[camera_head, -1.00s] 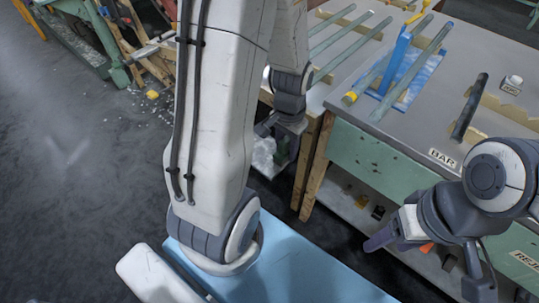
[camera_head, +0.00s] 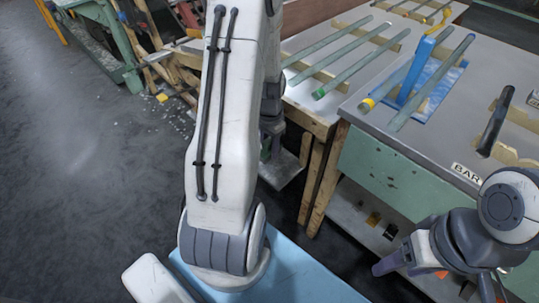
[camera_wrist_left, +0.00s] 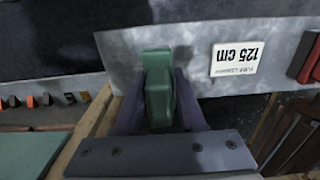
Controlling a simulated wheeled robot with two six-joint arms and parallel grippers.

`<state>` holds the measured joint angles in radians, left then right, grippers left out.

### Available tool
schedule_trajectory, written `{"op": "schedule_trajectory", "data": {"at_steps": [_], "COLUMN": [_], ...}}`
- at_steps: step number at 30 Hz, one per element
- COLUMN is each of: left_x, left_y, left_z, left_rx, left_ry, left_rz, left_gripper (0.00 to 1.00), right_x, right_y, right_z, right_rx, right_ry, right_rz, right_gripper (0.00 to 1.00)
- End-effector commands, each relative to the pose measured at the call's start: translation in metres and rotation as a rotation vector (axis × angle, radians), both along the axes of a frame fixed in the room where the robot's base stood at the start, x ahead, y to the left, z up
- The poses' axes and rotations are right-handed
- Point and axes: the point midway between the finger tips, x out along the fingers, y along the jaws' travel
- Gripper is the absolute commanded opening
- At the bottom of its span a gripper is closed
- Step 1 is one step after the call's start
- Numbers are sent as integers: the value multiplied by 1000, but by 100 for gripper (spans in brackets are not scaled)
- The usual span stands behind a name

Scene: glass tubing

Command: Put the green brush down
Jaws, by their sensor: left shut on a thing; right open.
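The green brush (camera_wrist_left: 158,92) is between the two dark purple fingers of my left gripper (camera_wrist_left: 157,100) in the left wrist view. The gripper is shut on it, and a grey surface lies behind it. In the head view my left gripper (camera_head: 270,140) is low beside the wooden-legged table, partly hidden by my own arm. Only a small green patch of the brush (camera_head: 265,154) shows there. I cannot tell whether the brush touches the surface. My right gripper (camera_head: 432,285) is open and empty at the lower right, in front of the green bench.
A white "125 cm" label (camera_wrist_left: 235,58) shows upside down on the grey surface. Glass tubes (camera_head: 355,68) lie on wooden racks. The floor at left is mostly open.

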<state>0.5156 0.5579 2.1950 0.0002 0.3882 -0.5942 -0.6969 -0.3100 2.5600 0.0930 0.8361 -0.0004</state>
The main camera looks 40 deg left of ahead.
Motion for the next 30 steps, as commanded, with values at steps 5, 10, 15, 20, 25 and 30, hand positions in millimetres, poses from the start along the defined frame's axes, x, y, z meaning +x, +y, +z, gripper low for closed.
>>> {"op": "schedule_trajectory", "data": {"at_steps": [5, 10, 15, 20, 25, 30], "left_x": [0, 0, 0, 0, 0, 0], "left_y": [-1, -1, -1, -1, -1, -1], "left_z": [-29, -28, -31, -31, -31, -27], "left_rx": [-1, 0, 0, 0, 0, 0], "left_ry": [2, 0, 0, 0, 0, -1], "left_rz": [0, 0, 0, 0, 0, 0], "left_gripper": [0, 0, 0, 69, 69, 69], "right_x": [0, 0, 0, 0, 0, 0], "right_y": [0, 0, 0, 0, 0, 0], "right_z": [-12, -10, -11, -11, -11, -9], "right_rx": [0, 0, 0, 0, 0, 0], "right_ry": [0, 0, 0, 0, 0, 0], "right_rz": [0, 0, 0, 0, 0, 0], "right_gripper": [61, 61, 61, 61, 61, 61]}}
